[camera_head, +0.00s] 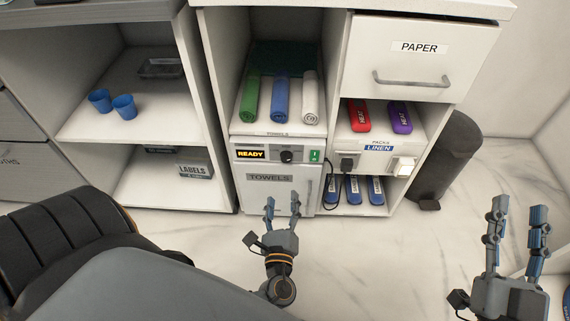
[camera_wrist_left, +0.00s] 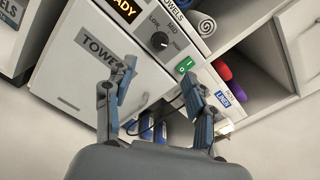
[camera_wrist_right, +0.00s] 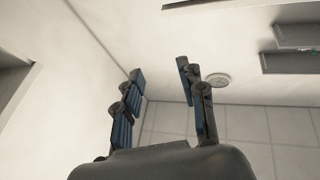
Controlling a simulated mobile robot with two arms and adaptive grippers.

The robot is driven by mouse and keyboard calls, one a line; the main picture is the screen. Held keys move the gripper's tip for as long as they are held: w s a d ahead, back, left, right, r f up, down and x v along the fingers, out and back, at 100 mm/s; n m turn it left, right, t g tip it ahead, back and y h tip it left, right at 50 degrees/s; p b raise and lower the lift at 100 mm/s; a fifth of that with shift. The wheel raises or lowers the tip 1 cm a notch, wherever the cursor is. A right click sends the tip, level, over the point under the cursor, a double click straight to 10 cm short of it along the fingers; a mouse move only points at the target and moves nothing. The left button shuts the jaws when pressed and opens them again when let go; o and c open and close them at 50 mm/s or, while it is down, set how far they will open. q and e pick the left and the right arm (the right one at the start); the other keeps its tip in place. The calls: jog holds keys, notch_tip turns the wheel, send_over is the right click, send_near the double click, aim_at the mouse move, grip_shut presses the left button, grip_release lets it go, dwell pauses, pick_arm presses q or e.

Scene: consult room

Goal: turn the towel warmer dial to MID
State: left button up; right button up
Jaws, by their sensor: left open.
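The towel warmer (camera_head: 258,170) is built into the middle cabinet, with a lit READY display, a TOWELS door and a green switch (camera_head: 315,156). Its dark round dial (camera_head: 287,156) sits between display and switch. In the left wrist view the dial (camera_wrist_left: 157,41) has LOW and MID labels and a third, unclear one; I cannot tell which its pointer faces. My left gripper (camera_head: 282,203) is open and empty, in front of the TOWELS door, below the dial and apart from it. My right gripper (camera_head: 518,210) is open and empty, far to the right.
Rolled towels (camera_head: 280,97) lie on the shelf above the warmer. A power plug and black cord (camera_head: 347,163) are right of it. A PAPER drawer (camera_head: 412,62) is at upper right. A dark bin (camera_head: 446,158) stands beside the cabinet. A padded chair (camera_head: 75,235) fills the lower left.

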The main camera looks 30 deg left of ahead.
aim_at(285, 160)
pick_arm(q)
jog(key=b+x, duration=0.1)
jog(key=x, duration=1.1)
jog(key=shift+w, duration=0.2)
jog(key=shift+w+a, duration=0.25)
jog(key=shift+w, duration=0.25)
pick_arm(e)
jog(key=s+r+t+y, duration=0.1)
jog(key=s+r+t, duration=0.2)
jog(key=r+t, duration=0.1)
jog(key=shift+s+r, duration=0.25)
jog(key=shift+r, duration=0.5)
jog(key=shift+d, duration=0.1)
pick_arm(q)
jog(key=c, duration=1.1)
pick_arm(e)
jog(key=shift+y, duration=0.3)
